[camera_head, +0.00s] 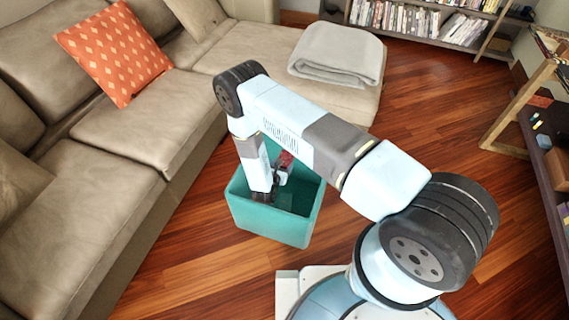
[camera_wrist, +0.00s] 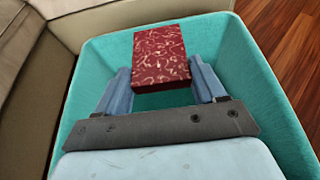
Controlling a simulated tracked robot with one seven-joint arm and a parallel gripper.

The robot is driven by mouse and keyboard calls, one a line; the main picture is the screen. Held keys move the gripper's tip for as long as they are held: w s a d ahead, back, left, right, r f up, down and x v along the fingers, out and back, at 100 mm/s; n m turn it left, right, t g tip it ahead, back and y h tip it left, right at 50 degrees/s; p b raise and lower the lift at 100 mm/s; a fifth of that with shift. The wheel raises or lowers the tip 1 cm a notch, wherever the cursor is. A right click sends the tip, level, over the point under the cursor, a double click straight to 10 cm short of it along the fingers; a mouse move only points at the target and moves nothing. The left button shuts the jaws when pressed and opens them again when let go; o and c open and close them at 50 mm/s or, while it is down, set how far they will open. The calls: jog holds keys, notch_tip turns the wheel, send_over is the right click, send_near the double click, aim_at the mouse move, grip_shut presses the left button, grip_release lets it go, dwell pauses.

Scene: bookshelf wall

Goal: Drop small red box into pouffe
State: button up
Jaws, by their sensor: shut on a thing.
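The small red box (camera_wrist: 161,56) has a pale swirl pattern and shows in the wrist view between the two fingers of my gripper (camera_wrist: 164,88). My gripper is shut on it. In the head view the red box (camera_head: 285,159) is partly hidden by my arm, and my gripper (camera_head: 281,174) points into the pouffe. The teal pouffe (camera_head: 268,223) is open and hollow, standing on the wooden floor. Its wall (camera_wrist: 270,92) surrounds the box and the gripper in the wrist view. I cannot tell how far the box is above the pouffe's bottom.
A beige sofa (camera_head: 95,180) with an orange patterned cushion (camera_head: 113,52) stands left of and behind the pouffe. A grey folded blanket (camera_head: 336,55) lies on its far end. Bookshelves (camera_head: 430,22) stand at the back. Open wooden floor (camera_head: 445,125) lies to the right.

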jog(key=shift+f, duration=1.3)
jog(key=o, duration=1.3)
jog(key=shift+c, duration=0.2)
jog(key=v, duration=1.3)
jog(key=shift+s+r, duration=0.15)
jog(key=shift+s, duration=0.15)
jog(key=shift+a, duration=0.1)
